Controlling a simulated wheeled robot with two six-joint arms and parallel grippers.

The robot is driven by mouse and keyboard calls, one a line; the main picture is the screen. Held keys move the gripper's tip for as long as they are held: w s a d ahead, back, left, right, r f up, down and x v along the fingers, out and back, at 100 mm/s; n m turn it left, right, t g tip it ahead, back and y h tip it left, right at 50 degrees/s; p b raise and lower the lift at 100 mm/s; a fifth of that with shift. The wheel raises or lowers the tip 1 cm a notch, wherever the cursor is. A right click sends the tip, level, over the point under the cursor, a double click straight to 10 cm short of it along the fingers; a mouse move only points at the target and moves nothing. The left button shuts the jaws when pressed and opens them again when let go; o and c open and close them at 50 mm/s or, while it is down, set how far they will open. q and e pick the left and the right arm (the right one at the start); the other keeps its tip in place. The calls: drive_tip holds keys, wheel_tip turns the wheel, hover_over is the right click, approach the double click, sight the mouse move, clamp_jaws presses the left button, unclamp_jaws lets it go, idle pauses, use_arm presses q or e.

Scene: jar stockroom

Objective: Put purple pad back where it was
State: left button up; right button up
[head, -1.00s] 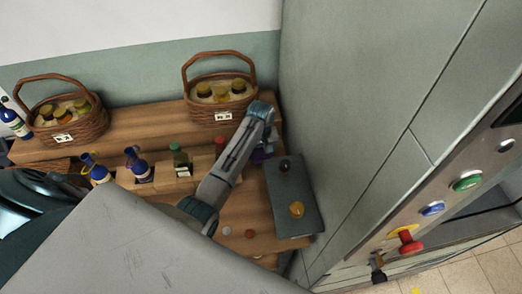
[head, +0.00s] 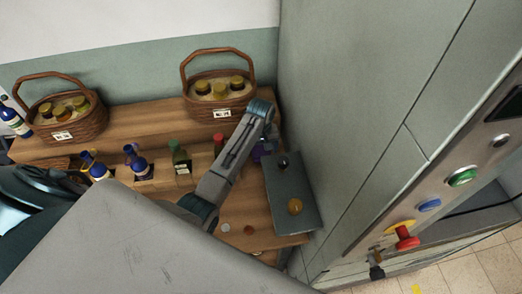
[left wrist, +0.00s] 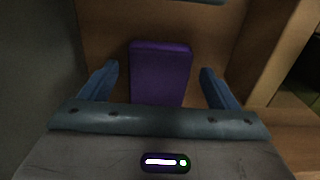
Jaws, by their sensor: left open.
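The purple pad (left wrist: 160,72) stands in the left wrist view between the two blue fingers of my left gripper (left wrist: 158,80). The fingers are spread, with a gap on each side of the pad. The pad appears in front of a brown wooden surface. In the head view a small purple patch (head: 261,150) shows beside the end of my left arm, left of a dark grey board; most of it and the fingers are hidden by the arm. My right gripper is not in view.
The grey board (head: 280,190) bears a dark knob (head: 283,162) and an orange one (head: 295,206). Bottles, including a green one (head: 181,158), stand in a wooden rack left of the arm. Two wicker baskets (head: 220,105) stand behind. A grey cabinet wall (head: 360,90) closes the right side.

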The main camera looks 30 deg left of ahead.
sight(261, 151)
use_arm(q)
wheel_tip(261, 151, up, 12)
drive_tip(key=shift+f+b, duration=0.25)
drive_tip(key=shift+b, duration=0.15)
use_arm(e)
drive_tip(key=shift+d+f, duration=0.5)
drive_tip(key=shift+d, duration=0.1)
use_arm(q)
drive_tip(key=shift+f, duration=0.1)
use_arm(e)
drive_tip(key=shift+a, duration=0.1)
